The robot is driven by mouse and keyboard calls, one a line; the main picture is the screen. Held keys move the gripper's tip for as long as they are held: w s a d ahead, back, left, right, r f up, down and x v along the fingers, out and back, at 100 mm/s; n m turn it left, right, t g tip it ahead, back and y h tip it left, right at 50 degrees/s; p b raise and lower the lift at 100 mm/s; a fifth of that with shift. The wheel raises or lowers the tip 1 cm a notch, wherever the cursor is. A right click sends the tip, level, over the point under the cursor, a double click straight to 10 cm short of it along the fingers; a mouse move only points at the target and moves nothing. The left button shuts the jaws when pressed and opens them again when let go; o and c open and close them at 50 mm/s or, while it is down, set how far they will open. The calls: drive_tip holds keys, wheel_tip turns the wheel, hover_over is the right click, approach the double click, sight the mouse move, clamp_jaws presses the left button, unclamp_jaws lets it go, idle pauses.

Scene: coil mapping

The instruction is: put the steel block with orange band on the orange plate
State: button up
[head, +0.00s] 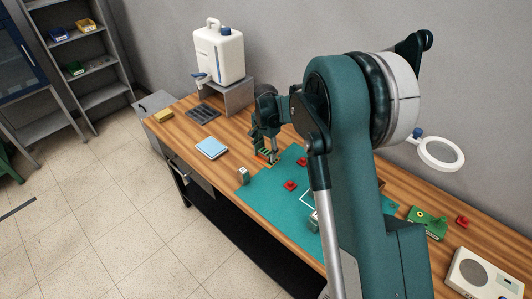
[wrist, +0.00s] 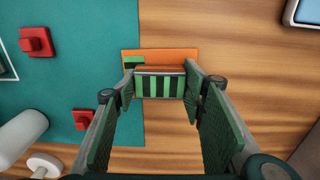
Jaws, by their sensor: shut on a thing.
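My gripper (wrist: 160,88) points down at the mat's edge, with a finger on each side of a small block (wrist: 160,84). The orange plate (wrist: 172,54) shows just beyond the block in the wrist view, lying across the border of mat and wood. The block hides its near part; whether the two touch I cannot tell. In the head view my gripper (head: 268,156) is at the mat's far left end, with block and plate small and partly covered.
A light blue pad (head: 211,148) lies on bare wood to the left. A white canister (head: 219,52) stands on a grey stand behind. My arm covers much of the right.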

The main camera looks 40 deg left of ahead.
sight(266, 152)
drive_tip(key=shift+f, duration=0.1)
drive_tip(key=o, duration=1.3)
wheel_tip(266, 152, up, 12)
drive_tip(key=shift+r, duration=0.2)
idle(0.5)
idle(0.5)
